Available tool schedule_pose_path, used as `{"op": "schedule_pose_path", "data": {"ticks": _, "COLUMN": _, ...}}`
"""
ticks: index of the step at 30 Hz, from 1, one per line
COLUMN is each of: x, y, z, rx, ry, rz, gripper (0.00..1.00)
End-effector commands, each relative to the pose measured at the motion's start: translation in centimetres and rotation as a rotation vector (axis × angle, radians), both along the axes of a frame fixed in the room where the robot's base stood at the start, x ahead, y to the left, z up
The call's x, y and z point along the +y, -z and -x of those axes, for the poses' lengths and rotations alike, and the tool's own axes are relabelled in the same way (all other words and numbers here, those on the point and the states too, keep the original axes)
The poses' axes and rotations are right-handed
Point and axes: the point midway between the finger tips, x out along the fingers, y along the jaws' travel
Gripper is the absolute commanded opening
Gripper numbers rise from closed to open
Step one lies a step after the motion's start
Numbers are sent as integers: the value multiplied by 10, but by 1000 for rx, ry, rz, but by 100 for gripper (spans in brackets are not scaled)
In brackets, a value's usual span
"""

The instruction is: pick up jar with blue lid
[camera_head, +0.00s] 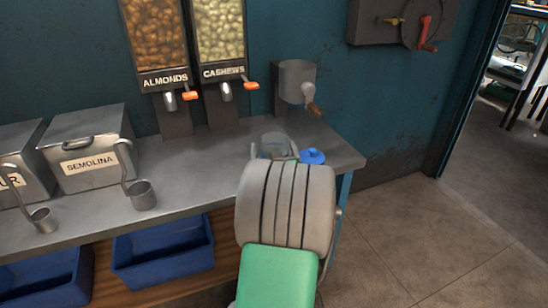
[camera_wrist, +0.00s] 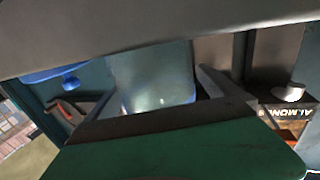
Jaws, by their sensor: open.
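A clear glass jar (camera_head: 274,146) is on the metal counter near its right end, partly hidden behind my arm in the head view. A blue lid (camera_head: 312,157) with a knob shows just to its right; I cannot tell whether it touches the jar. In the wrist view, the glass jar (camera_wrist: 150,72) appears between the two fingers of my gripper (camera_wrist: 155,85), which are apart. The blue lid (camera_wrist: 62,76) is at the left there. I cannot tell whether either finger touches the glass.
Almond (camera_head: 155,35) and cashew (camera_head: 220,30) dispensers and a metal grinder (camera_head: 296,82) stand behind. A semolina bin (camera_head: 88,150) and a scoop (camera_head: 141,194) are at left. Blue crates (camera_head: 163,250) sit below the counter (camera_head: 195,185). Floor at right is clear.

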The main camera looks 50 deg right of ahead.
Motion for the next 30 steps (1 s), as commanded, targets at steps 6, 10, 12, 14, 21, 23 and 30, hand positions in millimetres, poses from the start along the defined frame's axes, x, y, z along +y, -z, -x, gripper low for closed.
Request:
{"op": "schedule_pose_path", "data": {"ticks": 6, "x": -14, "y": 1, "z": -11, "rx": 1, "ry": 3, "rz": -1, "gripper": 100}}
{"op": "schedule_pose_path", "data": {"ticks": 10, "x": -14, "y": 0, "z": -10, "rx": 1, "ry": 4, "rz": -1, "gripper": 100}}
{"op": "schedule_pose_path", "data": {"ticks": 12, "x": -15, "y": 1, "z": -9, "rx": 1, "ry": 5, "rz": -1, "gripper": 94}}
{"op": "schedule_pose_path", "data": {"ticks": 14, "x": -15, "y": 1, "z": -9, "rx": 1, "ry": 5, "rz": -1, "gripper": 89}}
{"op": "schedule_pose_path", "data": {"ticks": 21, "x": -15, "y": 1, "z": -9, "rx": 1, "ry": 6, "rz": -1, "gripper": 70}}
{"op": "schedule_pose_path", "data": {"ticks": 23, "x": -15, "y": 1, "z": -9, "rx": 1, "ry": 6, "rz": -1, "gripper": 65}}
{"op": "schedule_pose_path", "data": {"ticks": 30, "x": -15, "y": 1, "z": -9, "rx": 1, "ry": 6, "rz": -1, "gripper": 45}}
